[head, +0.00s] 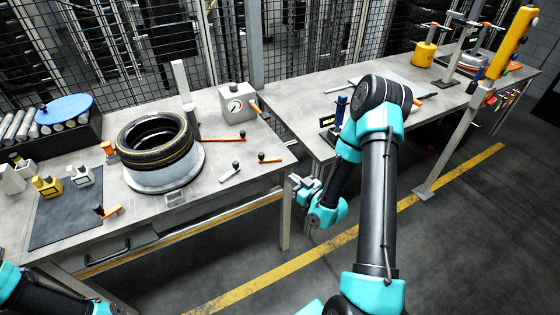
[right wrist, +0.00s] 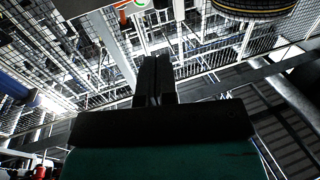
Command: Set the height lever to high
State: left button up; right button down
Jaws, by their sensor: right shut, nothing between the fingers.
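Several levers show in the head view, and I cannot tell which is the height lever. An orange lever (head: 108,211) is at the front left. A gauge box (head: 237,103) with an orange handle (head: 256,106) stands at the back. My right gripper (head: 296,183) is shut and empty, just off the bench's right front corner, apart from the levers. Its closed fingers (right wrist: 155,78) show in the right wrist view. My left gripper is out of view.
A tyre (head: 155,143) lies on a round grey stand (head: 163,180) on the left bench. A dark mat (head: 75,214) with small blocks is left of it. The right bench (head: 300,108) stands behind my right arm. The floor in front is clear.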

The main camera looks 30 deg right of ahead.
aim_at(263, 157)
jog(key=shift+w+a, duration=0.1)
jog(key=shift+w, duration=0.1)
jog(key=w, duration=0.4)
jog(key=w+a, duration=0.1)
jog(key=w, duration=0.4)
jog(key=w+a, duration=0.1)
jog(key=w, duration=0.3)
jog(key=shift+w, duration=0.25)
jog(key=shift+a, duration=0.15)
